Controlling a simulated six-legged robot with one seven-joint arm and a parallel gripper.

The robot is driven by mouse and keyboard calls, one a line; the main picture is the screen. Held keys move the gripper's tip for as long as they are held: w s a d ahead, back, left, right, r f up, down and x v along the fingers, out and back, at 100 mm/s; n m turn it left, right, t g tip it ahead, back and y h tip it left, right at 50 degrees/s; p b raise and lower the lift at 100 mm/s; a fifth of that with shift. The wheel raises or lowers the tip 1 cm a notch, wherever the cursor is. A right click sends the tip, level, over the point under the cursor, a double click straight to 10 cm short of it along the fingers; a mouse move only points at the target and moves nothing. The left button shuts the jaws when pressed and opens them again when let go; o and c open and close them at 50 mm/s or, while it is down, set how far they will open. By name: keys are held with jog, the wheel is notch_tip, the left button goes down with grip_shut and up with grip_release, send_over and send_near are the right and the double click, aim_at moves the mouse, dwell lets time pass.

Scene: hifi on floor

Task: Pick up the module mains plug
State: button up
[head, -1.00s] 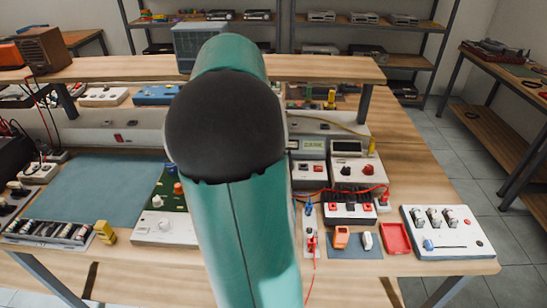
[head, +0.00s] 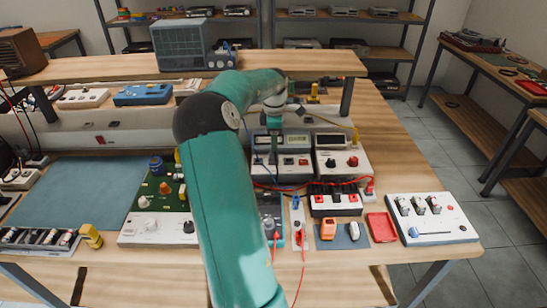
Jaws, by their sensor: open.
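My green arm reaches up and forward through the middle of the head view, then bends down at the wrist. My gripper (head: 273,148) hangs in front of the grey instruments at the back of the bench; its fingers are small and partly lost against them, with nothing seen held. A narrow white socket strip (head: 298,215) lies on the bench right of my arm, with a blue plug (head: 296,202) and a red plug (head: 300,238) on it. Another red plug (head: 370,187) sits by the black-and-white module (head: 335,205). I cannot tell which is the module mains plug.
An orange device (head: 328,229) and a white one (head: 354,231) lie on a blue-grey mat, beside a red tray (head: 381,227) and a white control box (head: 432,218). Red cables cross the bench. A raised shelf (head: 310,63) spans the back. A blue-green mat (head: 85,195) is clear.

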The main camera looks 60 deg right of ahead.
aim_at(273, 157)
jog(key=f, duration=0.6)
jog(key=shift+w+f, duration=0.2)
grip_shut()
jog(key=shift+d+r, duration=0.1)
